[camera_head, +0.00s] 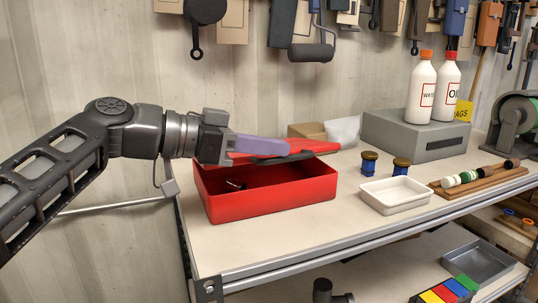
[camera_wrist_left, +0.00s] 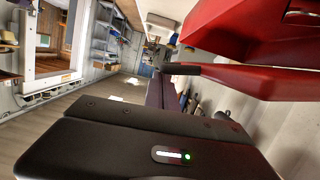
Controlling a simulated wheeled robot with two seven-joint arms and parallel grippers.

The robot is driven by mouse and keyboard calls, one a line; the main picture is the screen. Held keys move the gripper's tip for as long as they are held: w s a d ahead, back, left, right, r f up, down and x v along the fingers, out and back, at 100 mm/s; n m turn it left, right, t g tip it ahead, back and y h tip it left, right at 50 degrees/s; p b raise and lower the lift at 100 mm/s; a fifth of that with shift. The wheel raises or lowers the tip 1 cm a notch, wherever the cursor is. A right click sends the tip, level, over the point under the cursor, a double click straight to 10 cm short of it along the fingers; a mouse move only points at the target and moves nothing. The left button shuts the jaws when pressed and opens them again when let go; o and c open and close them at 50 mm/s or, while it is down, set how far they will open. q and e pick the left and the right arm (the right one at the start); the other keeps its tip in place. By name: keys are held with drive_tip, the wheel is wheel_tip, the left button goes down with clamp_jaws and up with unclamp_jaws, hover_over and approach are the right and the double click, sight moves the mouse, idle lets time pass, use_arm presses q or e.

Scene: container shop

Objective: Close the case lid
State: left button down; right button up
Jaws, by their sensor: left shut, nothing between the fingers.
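The red case (camera_head: 265,198) stands on the workbench, its inside partly visible with a small dark item in it. Its red lid (camera_head: 312,146) is raised at a low slant over the back of the case, leaving the front open. My left gripper (camera_head: 283,149) comes in from the left, shut and empty, with its fingers over the case along the lid. Whether they touch the lid I cannot tell. In the left wrist view the lid (camera_wrist_left: 240,82) lies close beside the fingers, and the case (camera_wrist_left: 220,22) is above it. My right gripper is not in view.
On the workbench (camera_head: 300,228), a white tray (camera_head: 397,195) and two blue jars with brass-coloured lids stand right of the case. A grey box (camera_head: 412,140) with two white bottles (camera_head: 422,90) is behind. Tools hang on the wall above. The bench front is clear.

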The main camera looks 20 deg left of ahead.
use_arm(q)
drive_tip(key=f+b, duration=0.2)
drive_tip(key=b, duration=0.1)
drive_tip(key=s+f+m+b, duration=0.1)
drive_tip(key=f+b, duration=0.1)
drive_tip(key=b, duration=0.1)
drive_tip(key=d+f+m+b, duration=0.1)
drive_tip(key=f+b, duration=0.1)
drive_tip(key=b, duration=0.1)
drive_tip(key=shift+s+f+t+y, duration=0.15)
drive_tip(key=shift+f+t+y, duration=0.15)
drive_tip(key=shift+t, duration=0.1)
drive_tip(key=shift+r, duration=0.1)
drive_tip(key=shift+r+p, duration=0.5)
drive_tip(key=shift+p, duration=0.1)
drive_tip(key=s+a+r+p, duration=0.1)
drive_tip(key=s+a+r, duration=0.4)
drive_tip(key=s+a, duration=0.2)
drive_tip(key=shift+r, duration=0.4)
